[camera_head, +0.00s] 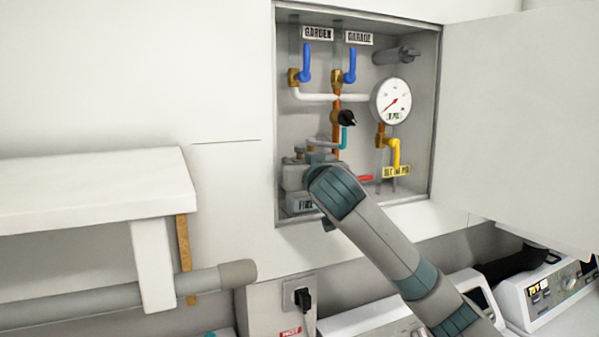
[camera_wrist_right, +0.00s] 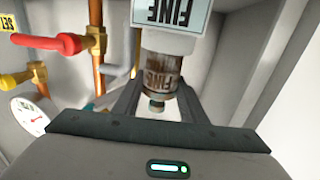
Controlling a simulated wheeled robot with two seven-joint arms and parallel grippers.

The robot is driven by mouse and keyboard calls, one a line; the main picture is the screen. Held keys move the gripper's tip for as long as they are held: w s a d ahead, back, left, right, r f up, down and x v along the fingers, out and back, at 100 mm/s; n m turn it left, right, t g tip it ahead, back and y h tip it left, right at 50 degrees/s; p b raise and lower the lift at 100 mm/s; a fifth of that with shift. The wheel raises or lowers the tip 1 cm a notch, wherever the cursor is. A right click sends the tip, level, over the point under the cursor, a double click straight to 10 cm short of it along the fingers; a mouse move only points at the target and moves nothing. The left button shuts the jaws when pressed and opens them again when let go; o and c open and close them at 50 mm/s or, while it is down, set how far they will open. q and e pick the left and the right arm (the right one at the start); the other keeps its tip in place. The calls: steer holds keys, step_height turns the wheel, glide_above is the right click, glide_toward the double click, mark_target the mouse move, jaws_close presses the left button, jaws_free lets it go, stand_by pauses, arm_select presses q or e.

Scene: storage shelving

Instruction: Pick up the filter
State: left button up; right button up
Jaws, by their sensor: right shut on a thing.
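The filter (camera_wrist_right: 161,76) is a brownish see-through cylinder with a "FINE" label and a small brass tip, seen in the right wrist view. It meets a pale housing with a larger "FINE" label (camera_wrist_right: 170,12). My right gripper (camera_wrist_right: 158,92) has one finger on each side of the filter and is shut on it. In the head view my right gripper (camera_head: 312,160) reaches into the lower left of the open wall cabinet (camera_head: 435,110), and my wrist hides most of the filter area. My left gripper is not in view.
The cabinet holds blue-handled valves (camera_head: 306,62), a black knob (camera_head: 347,118), a gauge (camera_head: 391,101) and a yellow-handled valve (camera_head: 394,150). Its door (camera_head: 515,110) stands open at right. A white shelf (camera_head: 90,190) is at left; appliances (camera_head: 545,290) stand below right.

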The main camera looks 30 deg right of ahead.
step_height(320, 180, up, 6)
steer(key=b, duration=0.3)
steer(key=shift+f, duration=0.2)
steer(key=b+v, duration=0.7)
steer(key=v, duration=1.1)
